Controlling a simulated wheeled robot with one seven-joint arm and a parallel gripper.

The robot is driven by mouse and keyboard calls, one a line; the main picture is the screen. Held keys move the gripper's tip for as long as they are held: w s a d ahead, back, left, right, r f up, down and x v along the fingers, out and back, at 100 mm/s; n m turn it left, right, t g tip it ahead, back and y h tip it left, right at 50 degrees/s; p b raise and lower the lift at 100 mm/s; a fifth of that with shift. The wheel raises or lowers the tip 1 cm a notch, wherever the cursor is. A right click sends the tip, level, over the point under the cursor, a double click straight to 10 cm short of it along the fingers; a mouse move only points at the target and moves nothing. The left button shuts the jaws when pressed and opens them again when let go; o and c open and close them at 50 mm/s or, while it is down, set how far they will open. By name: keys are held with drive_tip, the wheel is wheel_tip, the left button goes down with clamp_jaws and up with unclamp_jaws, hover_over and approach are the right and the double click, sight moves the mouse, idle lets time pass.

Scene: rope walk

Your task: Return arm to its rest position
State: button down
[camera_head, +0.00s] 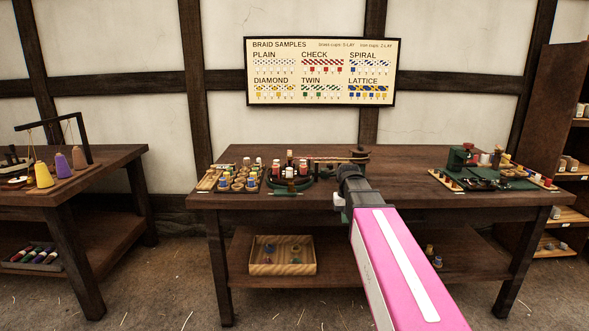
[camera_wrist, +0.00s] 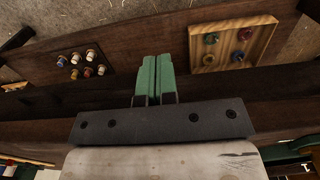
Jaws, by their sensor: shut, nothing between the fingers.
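My arm reaches forward, its pink and white link large at the lower right in the head view. My gripper shows in the wrist view (camera_wrist: 151,80) with its two green fingers side by side, shut and empty. In the head view the fingers are mostly hidden by the arm, near the front edge of the middle table (camera_head: 420,196). Beyond the fingers the wrist view shows the wooden tray (camera_wrist: 203,62) on the lower shelf, and a group of small bobbins (camera_wrist: 88,58).
The middle table carries a round green stand with bobbins (camera_head: 289,183) at left and a green mat with tools (camera_head: 490,180) at right. The open wooden tray (camera_head: 283,268) sits on its lower shelf. A left table (camera_head: 110,170) and a right shelf unit (camera_head: 560,130) flank it.

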drive_tip(key=s+f, duration=1.6)
drive_tip(key=f, duration=0.3)
drive_tip(key=shift+f, duration=0.25)
